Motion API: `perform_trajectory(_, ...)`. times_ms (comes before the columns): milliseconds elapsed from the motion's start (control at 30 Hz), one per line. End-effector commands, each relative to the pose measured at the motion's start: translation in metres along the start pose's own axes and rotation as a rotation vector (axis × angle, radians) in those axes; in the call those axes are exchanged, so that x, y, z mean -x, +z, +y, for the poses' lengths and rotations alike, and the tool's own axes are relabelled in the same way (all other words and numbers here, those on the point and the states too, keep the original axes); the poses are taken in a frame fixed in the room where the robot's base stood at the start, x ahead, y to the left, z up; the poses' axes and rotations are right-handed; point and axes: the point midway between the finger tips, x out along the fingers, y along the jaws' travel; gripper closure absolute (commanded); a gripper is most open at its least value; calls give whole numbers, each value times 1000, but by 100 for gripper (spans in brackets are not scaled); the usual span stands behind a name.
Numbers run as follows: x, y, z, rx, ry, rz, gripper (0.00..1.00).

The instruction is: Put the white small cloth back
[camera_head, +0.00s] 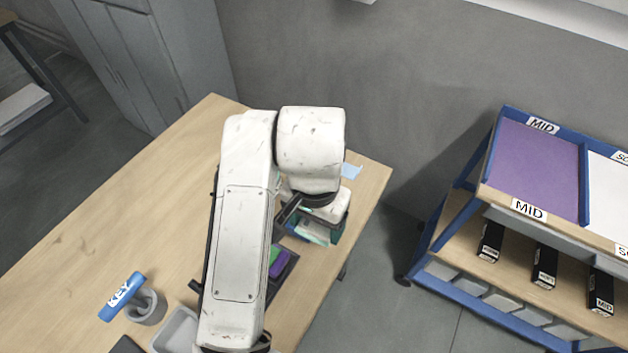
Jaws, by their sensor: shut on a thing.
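My gripper (291,211) is over the right end of the wooden table, at a teal-green open box (337,232), and is mostly hidden by my white arm. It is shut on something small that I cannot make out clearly. A pale whitish piece (312,231) shows just below the gripper, in or over the box. It may be the white small cloth, but its outline is partly hidden. I cannot tell whether it touches the box.
The wooden table (120,215) is clear at left. A dark tray (288,268) with green and purple items, a grey tray (176,330) and a grey cup (150,310) with a blue-handled tool are near. A light-blue sheet (351,171) lies behind. A blue-framed shelf cart (470,200) stands right.

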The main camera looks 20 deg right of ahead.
Motion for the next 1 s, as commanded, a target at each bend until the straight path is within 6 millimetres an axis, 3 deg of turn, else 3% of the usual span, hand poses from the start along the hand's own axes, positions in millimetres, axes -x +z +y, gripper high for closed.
perform_trajectory(133,5,0,-1,-62,-3,-4,51)
perform_trajectory(233,-1,-15,-4,-71,0,-5,51)
perform_trajectory(600,-36,-83,-24,-68,1,-6,51)
perform_trajectory(700,-55,-97,-30,-66,1,-8,51)
perform_trajectory(1000,-85,-121,-39,-65,-3,-7,51)
